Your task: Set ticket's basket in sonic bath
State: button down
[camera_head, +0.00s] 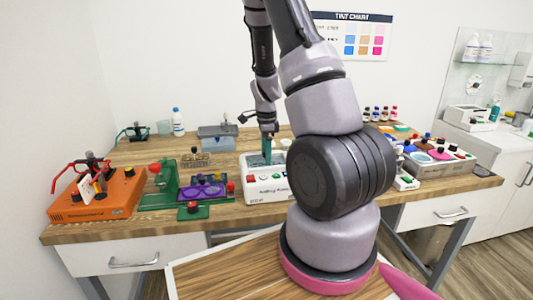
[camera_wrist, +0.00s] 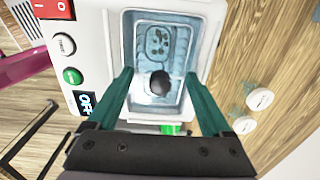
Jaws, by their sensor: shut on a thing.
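The sonic bath (camera_head: 268,188) is a white box on the bench with buttons on its front. In the wrist view the bath (camera_wrist: 92,20) shows a pale blue basin and a dark OFF display. My gripper (camera_head: 266,157) points down over the basin. In the wrist view its two teal fingers (camera_wrist: 159,76) stand apart, one along each side of the basin. A dark round knob (camera_wrist: 159,84), seemingly on the basket, shows between them. The basket's outline is hard to tell from the basin. A small white card, perhaps the ticket (camera_head: 87,190), stands at the orange machine; its print is unreadable.
Left of the bath are the orange machine (camera_head: 110,203), a green stand (camera_head: 163,181) and a purple tray (camera_head: 203,188). A grey tank (camera_head: 217,138) stands behind. Two white knobs (camera_wrist: 252,110) lie right of the bath in the wrist view. My arm hides part of the bench.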

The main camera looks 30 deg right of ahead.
jog(key=shift+s+a+f, duration=0.3)
jog(key=shift+s+f, duration=0.25)
jog(key=shift+s, duration=0.1)
dwell(0.4)
grip_release()
jog(key=shift+r, duration=0.1)
jog(key=shift+w+d+r, duration=0.1)
jog(key=shift+w+r, duration=0.15)
jog(key=shift+r, duration=0.5)
jog(key=shift+s+r, duration=0.1)
jog(key=shift+r, duration=0.4)
jog(key=shift+d+r, duration=0.15)
jog(key=shift+r, duration=1.6)
jog(key=shift+w+r, duration=0.1)
jog(key=shift+w, duration=0.1)
